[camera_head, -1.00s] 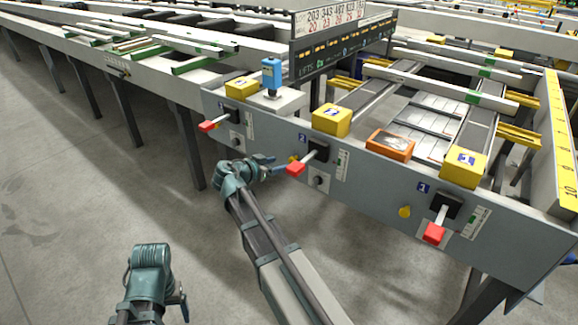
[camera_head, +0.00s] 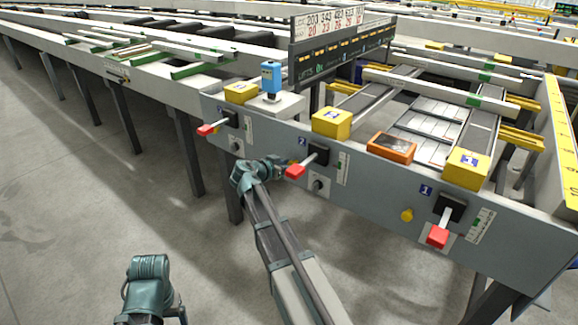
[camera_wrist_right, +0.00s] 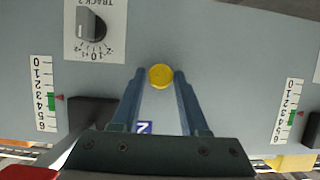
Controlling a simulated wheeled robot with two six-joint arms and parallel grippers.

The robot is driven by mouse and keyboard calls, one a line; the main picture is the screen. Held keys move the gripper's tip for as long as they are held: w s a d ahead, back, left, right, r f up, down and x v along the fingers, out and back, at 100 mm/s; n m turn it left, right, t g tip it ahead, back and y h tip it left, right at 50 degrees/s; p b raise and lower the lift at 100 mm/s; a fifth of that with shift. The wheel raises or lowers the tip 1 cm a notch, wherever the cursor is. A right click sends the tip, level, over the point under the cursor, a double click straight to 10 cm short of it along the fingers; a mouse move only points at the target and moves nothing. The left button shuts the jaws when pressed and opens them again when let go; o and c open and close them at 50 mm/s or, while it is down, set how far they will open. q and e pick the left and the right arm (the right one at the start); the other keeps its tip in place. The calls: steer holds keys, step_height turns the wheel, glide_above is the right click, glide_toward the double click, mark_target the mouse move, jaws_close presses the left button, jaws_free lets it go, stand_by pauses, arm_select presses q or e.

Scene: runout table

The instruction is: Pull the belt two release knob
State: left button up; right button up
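The belt two release knob is a round yellow knob (camera_wrist_right: 160,76) on the grey panel, beside the blue "2" label (camera_wrist_right: 144,127) in the right wrist view. My right gripper (camera_wrist_right: 158,75) is open, with one fingertip on each side of the knob and a small gap showing on both sides. In the head view my right gripper (camera_head: 283,164) is at the panel face, left of the red-handled lever (camera_head: 296,171), and hides most of the knob. My left gripper (camera_head: 152,290) hangs low at the front left, away from the panel; its fingers are not clear.
The red lever's black base (camera_wrist_right: 92,118) is close beside my right gripper. A track dial (camera_wrist_right: 92,25) is near the knob. Another yellow knob (camera_head: 406,215) and red lever (camera_head: 438,236) are at station one. Yellow boxes (camera_head: 331,123) line the panel top. The floor in front is clear.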

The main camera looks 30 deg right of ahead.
jaws_close()
stand_by(1.1)
